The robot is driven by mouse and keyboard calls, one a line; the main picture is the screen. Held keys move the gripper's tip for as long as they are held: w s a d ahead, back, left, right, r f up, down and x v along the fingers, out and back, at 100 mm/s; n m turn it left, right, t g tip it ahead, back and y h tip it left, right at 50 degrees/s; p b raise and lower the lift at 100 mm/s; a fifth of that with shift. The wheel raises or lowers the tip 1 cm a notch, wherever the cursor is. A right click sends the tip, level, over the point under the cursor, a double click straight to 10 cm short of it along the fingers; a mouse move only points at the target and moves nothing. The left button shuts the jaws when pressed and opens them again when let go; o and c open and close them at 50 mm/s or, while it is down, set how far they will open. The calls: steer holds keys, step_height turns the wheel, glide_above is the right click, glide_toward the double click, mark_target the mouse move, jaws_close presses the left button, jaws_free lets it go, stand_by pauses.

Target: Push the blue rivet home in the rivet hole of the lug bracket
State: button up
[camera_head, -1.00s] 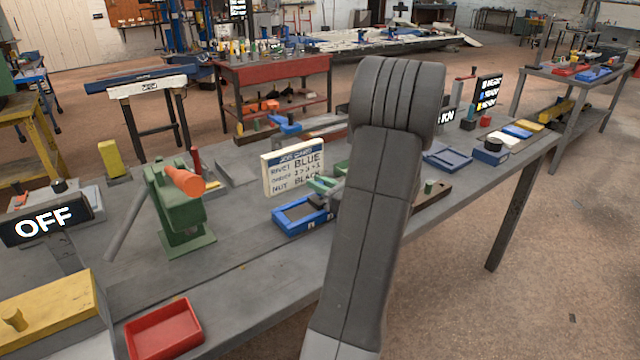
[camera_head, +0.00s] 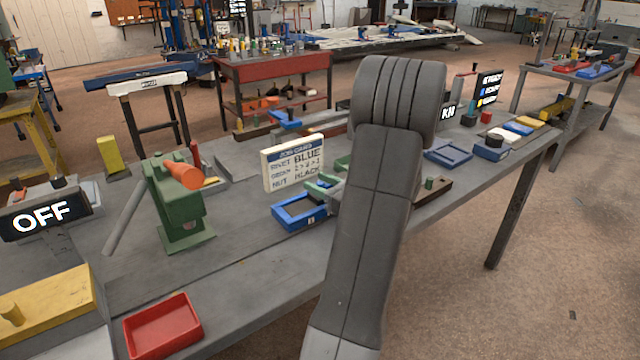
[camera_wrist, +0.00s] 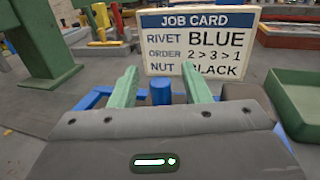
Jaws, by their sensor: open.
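In the wrist view the blue rivet (camera_wrist: 161,92) shows as a short upright blue cylinder between the two green fingers of my gripper (camera_wrist: 160,90). The fingers are open, with a gap on each side of it. The rivet's lower end is hidden by my gripper body, so how deep it sits cannot be told. In the head view my gripper (camera_head: 322,188) is over the right part of a blue frame-like tray (camera_head: 283,216), partly hidden by my arm. I cannot make out the lug bracket or its rivet hole in either view.
A job card (camera_head: 293,164) stands behind the tray; it reads rivet BLUE, order 2>3>1, nut BLACK. A green press-like tool (camera_head: 180,208) with an orange handle stands left. A red tray (camera_head: 163,325) is at the front. Bare bench lies between the red tray and the blue one.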

steer(key=v, duration=1.3)
steer(key=shift+s+d+b, duration=0.25)
steer(key=shift+d+b, duration=0.05)
steer(key=shift+b, duration=0.1)
steer(key=p+x, duration=0.1)
steer(key=x, duration=1.2)
steer(key=shift+w+a, duration=0.2)
steer(key=shift+a, duration=0.1)
steer(key=shift+w+a+r, duration=0.1)
steer(key=shift+w+r, duration=0.05)
steer(key=shift+r, duration=0.15)
